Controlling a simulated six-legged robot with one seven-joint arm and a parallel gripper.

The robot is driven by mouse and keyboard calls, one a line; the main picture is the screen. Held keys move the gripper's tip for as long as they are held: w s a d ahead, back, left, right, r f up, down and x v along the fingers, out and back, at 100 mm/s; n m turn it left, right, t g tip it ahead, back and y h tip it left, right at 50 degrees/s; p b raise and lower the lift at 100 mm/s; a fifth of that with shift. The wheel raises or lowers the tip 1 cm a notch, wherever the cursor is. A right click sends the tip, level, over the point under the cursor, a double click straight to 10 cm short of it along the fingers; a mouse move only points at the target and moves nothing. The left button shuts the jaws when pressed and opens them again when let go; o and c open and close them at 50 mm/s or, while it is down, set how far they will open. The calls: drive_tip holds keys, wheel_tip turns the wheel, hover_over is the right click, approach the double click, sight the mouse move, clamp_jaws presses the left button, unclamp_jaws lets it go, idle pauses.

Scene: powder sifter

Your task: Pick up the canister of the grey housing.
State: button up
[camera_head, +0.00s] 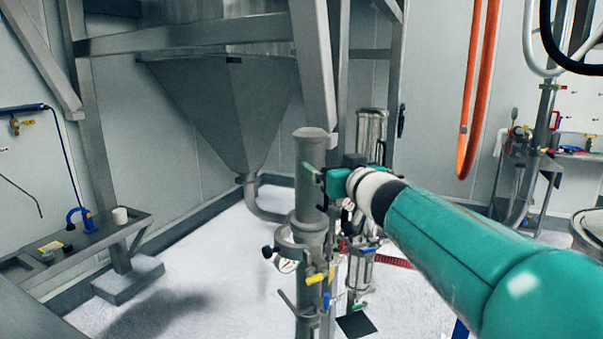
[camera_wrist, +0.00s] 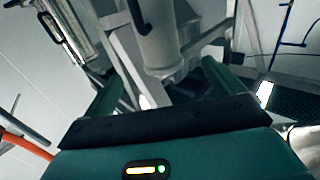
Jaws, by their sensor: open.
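The canister (camera_head: 309,160) is a grey upright cylinder with a wider cap, at the top of the grey housing (camera_head: 309,240) in the middle of the head view. My gripper (camera_head: 318,184) is open at the canister's right side, with a green fingertip overlapping its edge. In the wrist view the capped grey cylinder (camera_wrist: 160,38) comes down from the top, and its end shows between the two green fingers of my gripper (camera_wrist: 160,85). I cannot tell whether the fingers touch it. Part of the housing's right side is hidden by my arm.
A clear-walled metal cylinder (camera_head: 371,135) stands just behind my gripper. Valves, gauges and a yellow handle (camera_head: 317,278) stick out below. A steel frame leg (camera_head: 315,70) rises close behind the canister. Orange hoses (camera_head: 478,90) hang right. A bench (camera_head: 85,248) stands left.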

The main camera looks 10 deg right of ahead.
sight(309, 153)
drive_tip(key=w+a, duration=0.1)
drive_tip(key=w, duration=0.8)
drive_tip(key=w+a, duration=0.1)
drive_tip(key=w, duration=0.3)
drive_tip(key=shift+w+a+f, duration=0.2)
drive_tip(key=shift+a+f, duration=0.05)
drive_tip(key=shift+a, duration=0.05)
drive_tip(key=shift+r, duration=0.1)
drive_tip(key=c, duration=1.4)
